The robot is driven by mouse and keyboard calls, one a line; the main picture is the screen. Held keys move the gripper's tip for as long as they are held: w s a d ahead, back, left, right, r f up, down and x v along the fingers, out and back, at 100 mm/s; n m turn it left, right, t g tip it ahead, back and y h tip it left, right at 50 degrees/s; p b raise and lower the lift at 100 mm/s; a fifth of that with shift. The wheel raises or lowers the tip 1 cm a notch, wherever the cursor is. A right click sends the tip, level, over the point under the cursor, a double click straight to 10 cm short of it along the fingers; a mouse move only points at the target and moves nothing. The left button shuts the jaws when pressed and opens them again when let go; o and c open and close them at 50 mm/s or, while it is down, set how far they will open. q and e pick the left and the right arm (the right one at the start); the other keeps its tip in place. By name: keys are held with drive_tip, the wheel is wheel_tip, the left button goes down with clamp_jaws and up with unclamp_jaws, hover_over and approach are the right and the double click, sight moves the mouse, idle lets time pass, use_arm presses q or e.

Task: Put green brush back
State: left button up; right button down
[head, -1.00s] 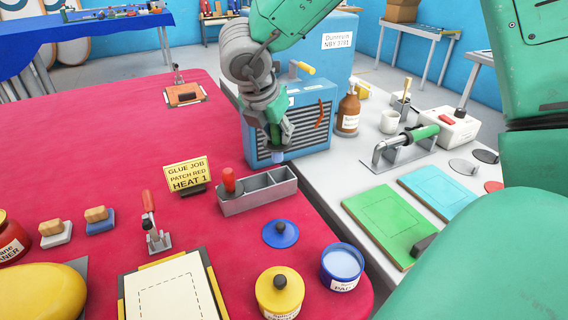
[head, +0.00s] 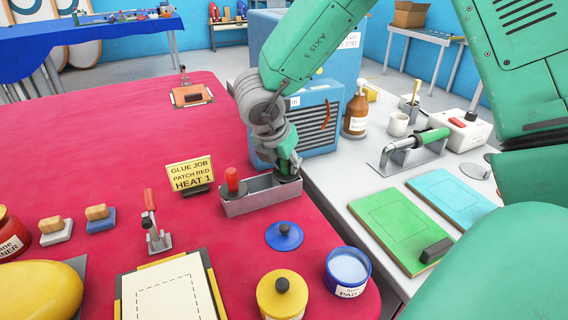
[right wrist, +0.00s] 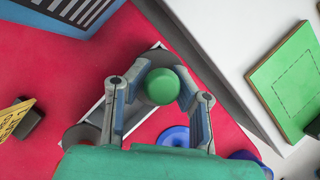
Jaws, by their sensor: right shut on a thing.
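The green brush shows as a round green knob (right wrist: 161,86) between the fingers of my right gripper (right wrist: 160,100) in the right wrist view. In the head view my right gripper (head: 287,168) is shut on the brush, over the right end of the grey brush tray (head: 243,205). The brush's lower end is at the tray's right compartment; I cannot tell whether it touches the bottom. A red-handled brush (head: 232,180) stands in the tray's left part. My left gripper is out of view.
A yellow sign (head: 190,174) stands left of the tray. A blue lid (head: 284,236), a yellow pot (head: 281,296) and a blue pot (head: 348,270) are in front. A blue heater box (head: 318,118) stands close behind, and a green board (head: 398,228) lies to the right.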

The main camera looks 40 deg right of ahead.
drive_tip(key=shift+d+f, duration=0.25)
drive_tip(key=shift+f, duration=0.1)
drive_tip(key=c, duration=1.4)
unclamp_jaws()
drive_tip(key=shift+d, duration=0.2)
drive_tip(key=shift+a+r, duration=0.15)
drive_tip(key=shift+a, duration=0.3)
drive_tip(key=shift+r, duration=0.25)
use_arm(q)
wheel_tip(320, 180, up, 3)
drive_tip(key=p, duration=0.2)
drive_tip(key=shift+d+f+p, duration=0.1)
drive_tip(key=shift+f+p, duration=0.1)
drive_tip(key=shift+p, duration=0.15)
use_arm(e)
drive_tip(key=v, duration=1.2)
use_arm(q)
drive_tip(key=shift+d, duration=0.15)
use_arm(e)
drive_tip(key=shift+d, duration=0.3)
